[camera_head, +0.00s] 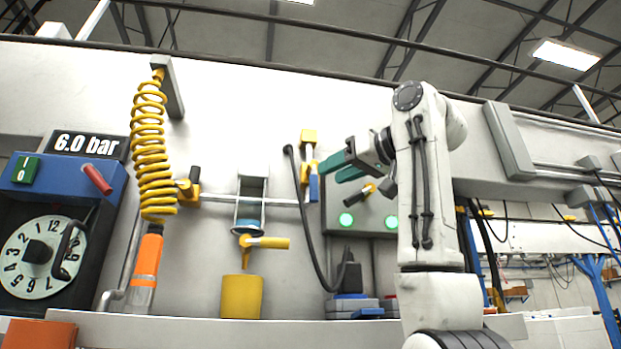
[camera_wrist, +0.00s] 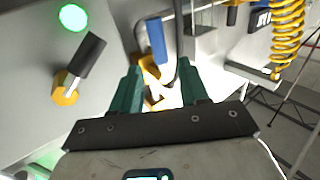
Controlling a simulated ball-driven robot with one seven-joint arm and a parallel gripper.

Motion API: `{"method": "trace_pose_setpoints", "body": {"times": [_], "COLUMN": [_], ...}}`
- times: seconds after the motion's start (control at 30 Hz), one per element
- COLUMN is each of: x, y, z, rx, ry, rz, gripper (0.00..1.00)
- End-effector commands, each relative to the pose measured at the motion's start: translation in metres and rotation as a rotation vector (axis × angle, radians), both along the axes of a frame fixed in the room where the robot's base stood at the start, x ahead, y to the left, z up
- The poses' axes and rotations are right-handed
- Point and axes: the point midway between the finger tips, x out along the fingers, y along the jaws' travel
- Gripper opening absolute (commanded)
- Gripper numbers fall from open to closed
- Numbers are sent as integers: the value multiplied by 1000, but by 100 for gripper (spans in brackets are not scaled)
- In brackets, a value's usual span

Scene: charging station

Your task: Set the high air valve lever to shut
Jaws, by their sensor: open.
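A yellow valve (camera_head: 309,137) sits high on the pale wall panel, with a blue-tipped lever (camera_head: 314,187) hanging straight down below it. It looks like the high air valve. In the wrist view the blue lever (camera_wrist: 157,40) lies just beyond and between the fingers, near yellow valve parts (camera_wrist: 148,68). My gripper (camera_head: 333,168) is open, its green fingers pointing left toward the lever from the right. In the wrist view my gripper (camera_wrist: 160,68) has a clear gap between its fingertips. I cannot tell whether a finger touches the lever.
A grey box with green lights (camera_head: 346,219) and a black-handled yellow switch (camera_head: 368,190) is close below the gripper. A black cable (camera_head: 305,215) hangs beside the lever. Left are a yellow-handled valve (camera_head: 265,242), a coiled yellow hose (camera_head: 150,150) and a dial (camera_head: 43,255).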

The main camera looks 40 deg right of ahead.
Motion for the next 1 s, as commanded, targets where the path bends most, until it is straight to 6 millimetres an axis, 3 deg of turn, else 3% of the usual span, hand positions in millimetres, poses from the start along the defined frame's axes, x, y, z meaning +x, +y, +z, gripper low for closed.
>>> {"method": "trace_pose_setpoints", "body": {"times": [0.2,0.4,0.8,1.0], "x": [41,64,71,71], "y": [0,0,0,0], "z": [3,1,-1,-1], "rx": [0,0,-1,-1], "ry": [4,3,1,1], "rz": [1,1,0,0], "gripper": [44,44,44,26]}}
